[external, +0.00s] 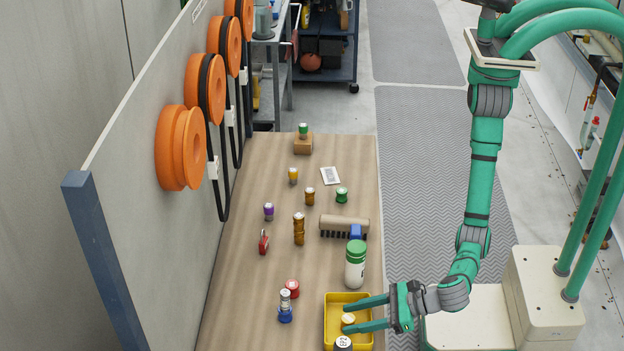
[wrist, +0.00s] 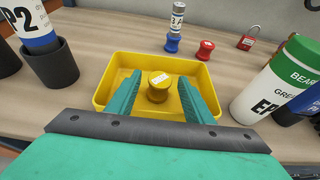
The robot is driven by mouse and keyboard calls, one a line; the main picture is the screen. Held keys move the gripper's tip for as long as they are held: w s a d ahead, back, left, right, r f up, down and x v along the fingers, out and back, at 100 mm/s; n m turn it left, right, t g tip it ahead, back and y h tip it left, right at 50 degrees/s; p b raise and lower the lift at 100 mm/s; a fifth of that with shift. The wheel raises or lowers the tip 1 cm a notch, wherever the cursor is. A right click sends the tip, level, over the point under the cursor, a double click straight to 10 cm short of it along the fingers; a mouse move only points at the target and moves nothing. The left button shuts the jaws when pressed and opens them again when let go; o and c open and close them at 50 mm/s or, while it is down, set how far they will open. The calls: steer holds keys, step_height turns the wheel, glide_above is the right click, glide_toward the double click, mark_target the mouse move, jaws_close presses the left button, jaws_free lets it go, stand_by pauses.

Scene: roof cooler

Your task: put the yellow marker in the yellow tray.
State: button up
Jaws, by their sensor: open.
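The yellow marker (wrist: 159,88) is a short spool-shaped piece with a pale label on top. It stands upright inside the yellow tray (wrist: 103,92), apparently on its floor. In the external view the marker (external: 348,319) and the tray (external: 328,312) are at the near right edge of the table. My gripper (wrist: 160,77) is open, with one green finger on each side of the marker and visible gaps to both. In the external view my gripper (external: 346,318) reaches over the tray from the right. The marker's lower part is partly hidden by the angle.
A white bottle with a green cap (external: 355,265) stands just behind the tray. A blue marker (external: 285,309) and a red one (external: 292,289) stand left of it. A dark cup (wrist: 55,68) is beside the tray. Another yellow marker (external: 293,175) stands farther back.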

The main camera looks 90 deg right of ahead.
steer(key=shift+s+r, duration=0.25)
steer(key=shift+r, duration=0.05)
steer(key=v, duration=1.1)
steer(key=shift+s, duration=0.2)
